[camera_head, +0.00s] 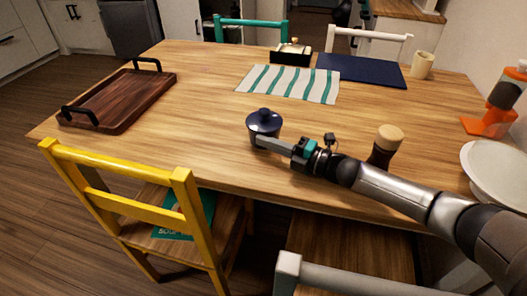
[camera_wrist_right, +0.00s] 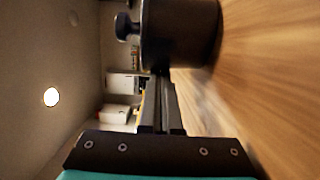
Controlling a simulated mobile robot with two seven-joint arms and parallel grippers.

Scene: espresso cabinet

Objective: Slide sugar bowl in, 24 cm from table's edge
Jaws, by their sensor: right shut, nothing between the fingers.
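The sugar bowl (camera_head: 264,123) is dark blue with a knobbed lid and stands upright on the wooden table (camera_head: 200,120), near its front edge. My right gripper (camera_head: 262,142) reaches in from the right with its fingers shut and empty. Its fingertips are at the bowl's near side, low down. In the right wrist view the dark bowl (camera_wrist_right: 180,40) fills the top, just beyond the shut fingertips (camera_wrist_right: 160,82); I cannot tell whether they touch it. My left gripper is not in view.
A brown shaker (camera_head: 384,147) stands right of the bowl, beside my right arm. A striped cloth (camera_head: 290,83) lies behind the bowl, with bare wood between. A wooden tray (camera_head: 125,98) is at left, a white bowl (camera_head: 495,175) at right. A yellow chair (camera_head: 120,185) stands in front.

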